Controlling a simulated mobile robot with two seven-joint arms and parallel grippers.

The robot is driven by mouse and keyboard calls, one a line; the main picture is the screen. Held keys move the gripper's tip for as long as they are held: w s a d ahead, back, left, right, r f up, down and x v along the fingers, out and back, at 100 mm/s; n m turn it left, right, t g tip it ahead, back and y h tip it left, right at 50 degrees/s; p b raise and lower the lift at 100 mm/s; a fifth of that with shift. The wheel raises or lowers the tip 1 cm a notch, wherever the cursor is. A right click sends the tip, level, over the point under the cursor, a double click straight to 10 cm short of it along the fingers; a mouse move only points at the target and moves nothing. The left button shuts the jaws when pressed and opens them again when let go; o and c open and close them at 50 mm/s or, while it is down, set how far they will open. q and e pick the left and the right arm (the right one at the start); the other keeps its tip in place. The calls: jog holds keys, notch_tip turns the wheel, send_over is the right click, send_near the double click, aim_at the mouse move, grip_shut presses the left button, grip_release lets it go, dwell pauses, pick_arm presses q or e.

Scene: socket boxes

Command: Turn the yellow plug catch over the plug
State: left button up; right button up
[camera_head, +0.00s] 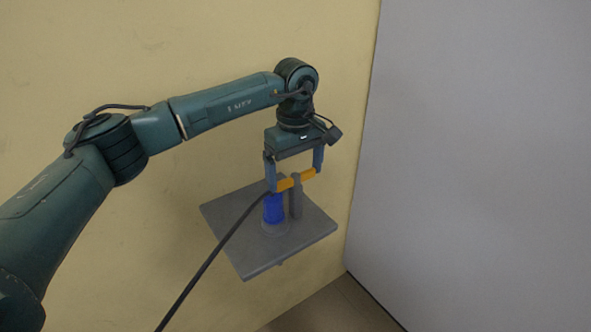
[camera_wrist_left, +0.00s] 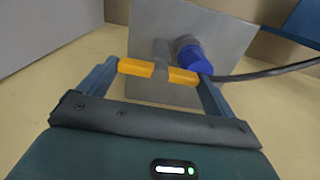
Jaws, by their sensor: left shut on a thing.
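The yellow plug catch (camera_head: 297,179) is a short bar on top of a grey post (camera_head: 296,203) that stands on a grey plate (camera_head: 240,262). My left gripper (camera_head: 294,181) is shut on the catch, with one finger at each end of the bar. The left wrist view shows the catch (camera_wrist_left: 135,67) between the fingers (camera_wrist_left: 158,72), with the grey post crossing its middle. A blue plug (camera_head: 274,211) with a black cable stands upright in the plate, just left of the post. The plug (camera_wrist_left: 194,58) lies beyond the catch's right end in the wrist view.
The black cable (camera_head: 208,262) runs from the plug down to the lower left, past the plate's edge. A yellow wall (camera_head: 190,50) is behind the plate, and a plain grey surface (camera_head: 480,150) fills the right side.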

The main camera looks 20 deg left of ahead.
aim_at(296, 176)
dwell(0.3)
pick_arm(q)
jog(key=o, duration=0.7)
jog(key=shift+r, duration=0.1)
notch_tip(296, 176, up, 13)
